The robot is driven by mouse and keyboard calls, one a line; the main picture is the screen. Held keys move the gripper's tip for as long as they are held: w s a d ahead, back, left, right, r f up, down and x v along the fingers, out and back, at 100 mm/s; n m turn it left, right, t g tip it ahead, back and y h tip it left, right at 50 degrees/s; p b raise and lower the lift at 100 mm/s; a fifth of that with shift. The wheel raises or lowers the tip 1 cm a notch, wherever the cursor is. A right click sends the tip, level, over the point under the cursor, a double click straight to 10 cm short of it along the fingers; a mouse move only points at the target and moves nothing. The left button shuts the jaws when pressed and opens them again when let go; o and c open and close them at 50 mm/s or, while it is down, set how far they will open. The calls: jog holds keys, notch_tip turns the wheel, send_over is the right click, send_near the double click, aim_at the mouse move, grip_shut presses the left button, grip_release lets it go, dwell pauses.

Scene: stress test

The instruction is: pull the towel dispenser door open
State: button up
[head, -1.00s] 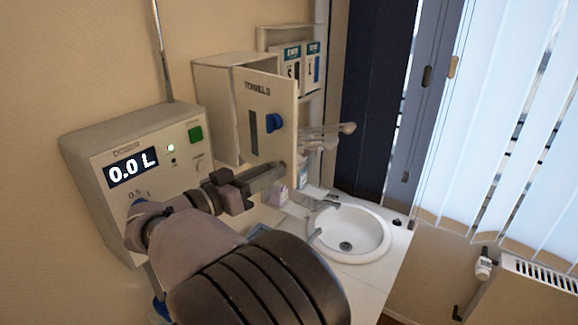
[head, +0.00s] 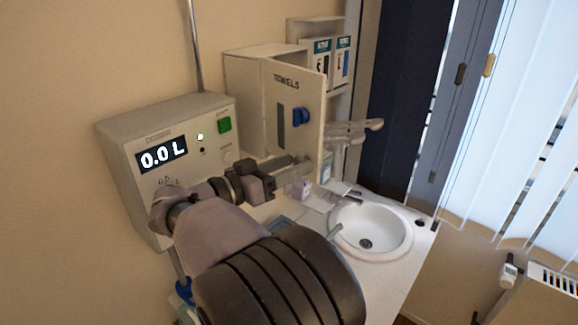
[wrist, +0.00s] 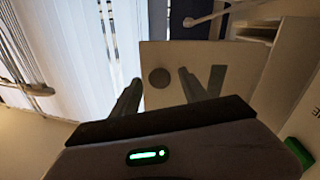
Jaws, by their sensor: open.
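The towel dispenser (head: 243,105) is a pale box on the wall. Its door (head: 282,151) is marked TOWELS and has a dark vertical slot and a blue knob (head: 301,116). My gripper (head: 297,167) is open and empty, below the knob in the head picture, near the door's lower part. In the wrist view the door (wrist: 190,60) lies ahead of my gripper (wrist: 158,88), and the knob (wrist: 160,77), grey there, appears between the spread fingers. No contact with the knob shows.
A grey control box (head: 132,135) reading 0.0 L is on the wall left of the dispenser. A white sink (head: 402,227) is below right, with pale lever handles (head: 355,128) beside the door. Bottles (head: 325,170) stand under the door. Two labelled dispensers (head: 342,62) hang behind.

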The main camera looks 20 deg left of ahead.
jog(key=b+v, duration=0.1)
jog(key=v, duration=1.6)
jog(key=shift+s, duration=0.2)
